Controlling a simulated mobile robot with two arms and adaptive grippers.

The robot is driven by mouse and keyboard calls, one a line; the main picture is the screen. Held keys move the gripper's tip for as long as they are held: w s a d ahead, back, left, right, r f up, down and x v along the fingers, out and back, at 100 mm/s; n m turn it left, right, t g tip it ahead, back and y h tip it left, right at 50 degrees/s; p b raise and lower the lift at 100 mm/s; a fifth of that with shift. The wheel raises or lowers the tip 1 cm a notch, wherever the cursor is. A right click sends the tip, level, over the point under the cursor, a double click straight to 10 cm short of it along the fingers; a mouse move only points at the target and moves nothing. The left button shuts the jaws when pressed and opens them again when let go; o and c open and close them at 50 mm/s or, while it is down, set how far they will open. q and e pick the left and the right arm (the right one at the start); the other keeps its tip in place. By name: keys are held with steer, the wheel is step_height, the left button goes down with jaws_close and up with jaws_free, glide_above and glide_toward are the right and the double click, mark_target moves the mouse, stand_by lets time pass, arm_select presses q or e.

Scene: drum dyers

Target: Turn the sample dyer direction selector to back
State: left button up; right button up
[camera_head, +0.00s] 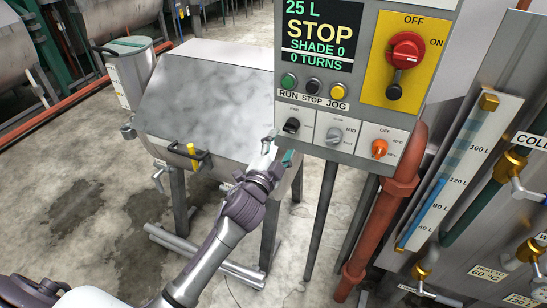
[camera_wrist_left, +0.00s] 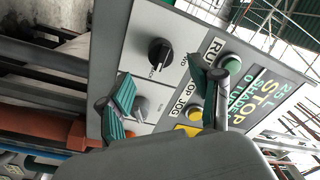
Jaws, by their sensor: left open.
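My left gripper (camera_head: 278,150) is open and empty, just below and left of the black knob in the head view. In the wrist view its green-padded fingers (camera_wrist_left: 160,68) spread either side of the knob's line, apart from it. My right gripper is out of view.
A grey knob (camera_head: 334,135) and an orange knob (camera_head: 379,149) sit right of the black one. Run, stop and jog buttons (camera_head: 311,88) are above. A red switch (camera_head: 406,50) is at upper right. A red pipe (camera_head: 383,215) runs below the panel.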

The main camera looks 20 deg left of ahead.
arm_select(q)
steer(key=s, duration=0.6)
steer(key=shift+a+f, duration=0.1)
steer(key=shift+w+f, duration=0.1)
